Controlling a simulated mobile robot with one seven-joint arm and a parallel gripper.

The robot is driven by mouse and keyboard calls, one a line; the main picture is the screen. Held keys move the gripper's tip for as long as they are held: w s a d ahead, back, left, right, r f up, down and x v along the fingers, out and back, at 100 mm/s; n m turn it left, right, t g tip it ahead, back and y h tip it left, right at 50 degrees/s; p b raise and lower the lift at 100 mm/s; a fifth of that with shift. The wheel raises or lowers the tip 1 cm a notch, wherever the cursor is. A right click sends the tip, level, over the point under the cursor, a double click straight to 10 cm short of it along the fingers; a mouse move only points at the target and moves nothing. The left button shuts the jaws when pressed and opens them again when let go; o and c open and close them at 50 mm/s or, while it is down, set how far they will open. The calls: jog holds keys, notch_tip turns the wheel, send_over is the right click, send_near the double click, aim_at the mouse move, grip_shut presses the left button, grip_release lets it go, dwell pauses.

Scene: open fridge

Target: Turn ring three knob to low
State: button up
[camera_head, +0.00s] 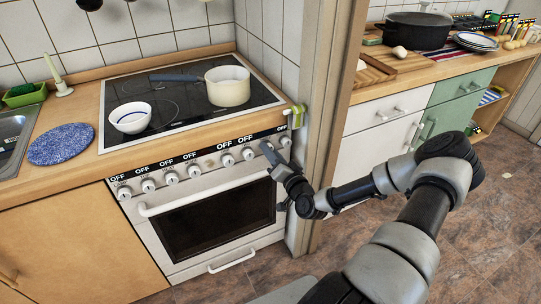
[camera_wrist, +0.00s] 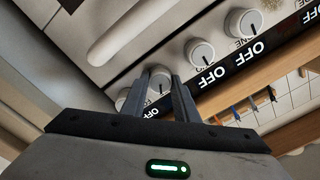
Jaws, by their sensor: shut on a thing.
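The white oven front (camera_head: 160,207) has a row of round white knobs under a black strip with OFF labels. My gripper (camera_head: 267,149) is at the right part of this row. In the wrist view, my gripper (camera_wrist: 159,92) is shut on a white knob (camera_wrist: 160,76), one finger on each side. Two neighbouring knobs, the nearer one (camera_wrist: 202,53) and the farther one (camera_wrist: 244,22), are free beside OFF labels. One knob (camera_head: 285,141) is right of my gripper. I cannot read which ring the held knob serves.
A cream pot (camera_head: 228,88) and a white bowl (camera_head: 130,118) stand on the black cooktop (camera_head: 180,120). The oven handle (camera_head: 190,197) sticks out below the knobs. A wooden post (camera_head: 322,110) rises close to the right of the gripper.

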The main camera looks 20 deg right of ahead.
jog(key=shift+m+b, duration=0.7)
jog(key=shift+m, duration=1.2)
jog(key=o, duration=1.1)
jog(key=shift+c, duration=0.2)
jog(key=shift+s, duration=0.15)
jog(key=s+p, duration=0.1)
jog(key=s, duration=1.6)
jog(key=shift+d+p, duration=0.3)
jog(key=shift+f, duration=0.1)
